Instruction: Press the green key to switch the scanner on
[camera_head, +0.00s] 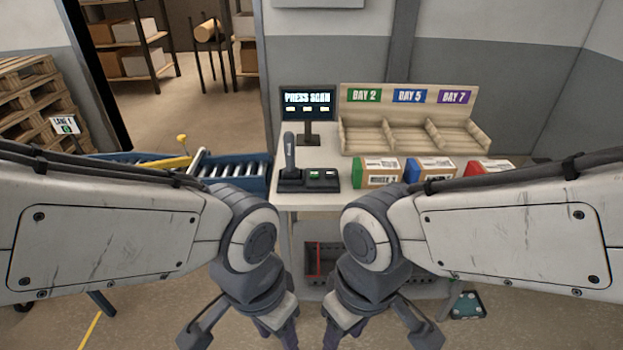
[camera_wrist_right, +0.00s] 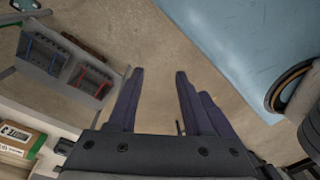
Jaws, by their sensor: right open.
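The scanner (camera_head: 289,152) stands upright in a dark base (camera_head: 292,184) on the white table. The green key (camera_head: 315,175) is on the dark key box right of the scanner, beside a pale key (camera_head: 330,174). A screen (camera_head: 307,103) behind reads "PRESS SCAN". My left gripper (camera_head: 277,335) hangs low in front of the table, its fingers partly cut off by the picture edge. My right gripper (camera_head: 340,333) hangs low too, away from the keys. In the right wrist view the right gripper (camera_wrist_right: 157,76) is open and empty over the floor.
A wooden rack (camera_head: 410,125) with three labelled bays stands at the table's back. Green (camera_head: 378,172), blue (camera_head: 428,169) and red (camera_head: 485,167) boxes stand before it. A roller conveyor (camera_head: 235,170) is left. A bin (camera_head: 325,262) sits under the table.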

